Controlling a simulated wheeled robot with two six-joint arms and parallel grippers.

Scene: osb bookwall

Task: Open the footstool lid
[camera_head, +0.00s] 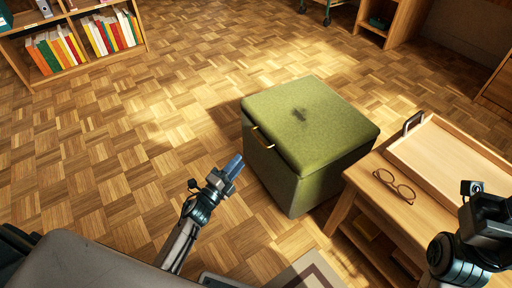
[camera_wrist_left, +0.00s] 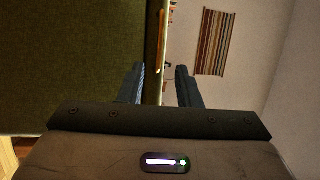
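The green footstool (camera_head: 290,165) stands on the floor with its lid (camera_head: 325,115) closed. A gold handle (camera_head: 262,138) is on the lid's front left edge. My left gripper (camera_head: 235,166) is in front of that side, a little short of the handle. In the left wrist view, the left gripper (camera_wrist_left: 160,85) has its two blue fingers apart. The footstool's green side (camera_wrist_left: 70,60) fills the left there, and a thin gold strip, likely the handle, shows between the fingers. My right gripper (camera_head: 487,215) is above the table at the right edge; its fingers are not clear.
A low wooden table (camera_head: 375,205) stands close to the footstool's right, with eyeglasses (camera_head: 395,186) and a wooden tray (camera_head: 450,160) on it. A bookshelf (camera_head: 75,70) is at the back left. The parquet floor left of the footstool is clear.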

